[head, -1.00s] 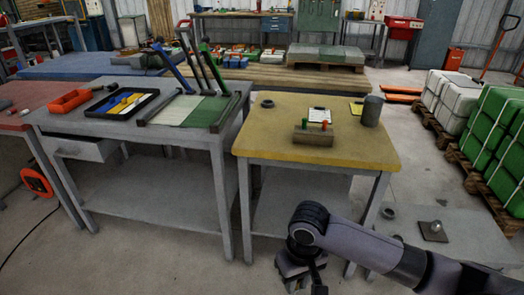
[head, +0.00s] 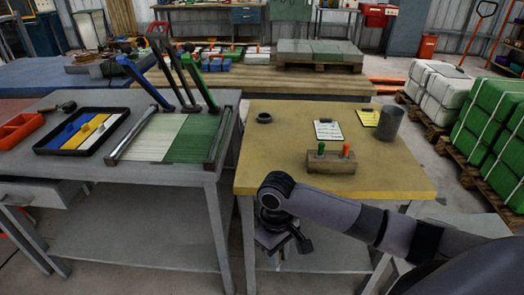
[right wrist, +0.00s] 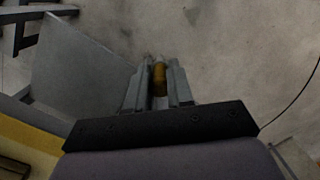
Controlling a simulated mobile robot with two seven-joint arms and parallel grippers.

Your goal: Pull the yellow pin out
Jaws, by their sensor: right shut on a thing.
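My right gripper (head: 284,243) hangs in front of the yellow table's front edge, below its top. In the right wrist view its fingers (right wrist: 159,82) are shut on a small yellow-orange pin (right wrist: 159,76), with grey floor beyond. The pin is clear of the block and cannot be made out in the head view. A wooden block (head: 330,168) stands on the yellow table, holding an upright green pin (head: 321,149) and a red pin (head: 346,151). My left gripper is not in view.
The yellow table (head: 270,150) also carries a dark ring (head: 264,118), a clipboard (head: 328,130), a yellow sheet (head: 368,118) and a grey cup (head: 390,123). A grey bench (head: 130,170) with a tray (head: 50,150) stands left. Wrapped stacks (head: 490,135) stand on pallets at right.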

